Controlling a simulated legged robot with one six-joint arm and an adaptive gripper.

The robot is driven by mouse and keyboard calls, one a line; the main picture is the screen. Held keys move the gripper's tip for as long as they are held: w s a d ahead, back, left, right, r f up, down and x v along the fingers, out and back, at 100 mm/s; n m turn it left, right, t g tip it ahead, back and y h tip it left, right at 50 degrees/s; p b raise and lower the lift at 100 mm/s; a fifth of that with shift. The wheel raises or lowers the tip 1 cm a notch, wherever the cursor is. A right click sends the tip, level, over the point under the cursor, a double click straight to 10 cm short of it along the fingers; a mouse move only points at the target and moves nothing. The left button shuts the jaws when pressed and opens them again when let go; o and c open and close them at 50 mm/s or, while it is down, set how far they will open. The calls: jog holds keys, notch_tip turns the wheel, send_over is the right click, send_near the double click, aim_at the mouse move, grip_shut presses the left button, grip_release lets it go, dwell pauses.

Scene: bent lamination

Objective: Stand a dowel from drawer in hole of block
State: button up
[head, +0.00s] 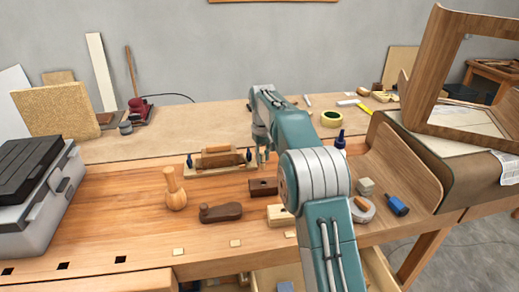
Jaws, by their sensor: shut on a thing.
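A dark brown block (263,187) with a dark hole in its top sits on the workbench, left of my arm. My gripper (262,158) points down and appears just above and behind the block in the picture. It is shut on a thin, small thing that looks like a dowel, mostly hidden by the fingers. I cannot tell whether the dowel touches anything. An open drawer (378,272) shows under the bench front, partly hidden by my arm; its inside is hardly visible.
A wooden mallet (175,188), a dark plane-like tool (220,212) and a pale block (279,214) stand near the brown block. A clamped wooden piece (215,160) lies behind. A grey toolbox (40,190) is left; a curved laminated piece (400,160) is right. The front-left bench is mostly clear.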

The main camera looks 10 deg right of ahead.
aim_at(262, 169)
jog(key=shift+s+d+f, duration=0.1)
jog(key=shift+d+f, duration=0.15)
jog(key=shift+f, duration=0.2)
jog(key=shift+a+f, duration=0.15)
jog(key=shift+f, duration=0.75)
jog(key=shift+a+f, duration=0.1)
jog(key=shift+f, duration=0.75)
jog(key=shift+d+f, duration=0.1)
jog(key=shift+f, duration=0.35)
jog(key=shift+f, duration=0.85)
dwell(0.7)
jog(key=o, duration=0.8)
jog(key=o, duration=0.4)
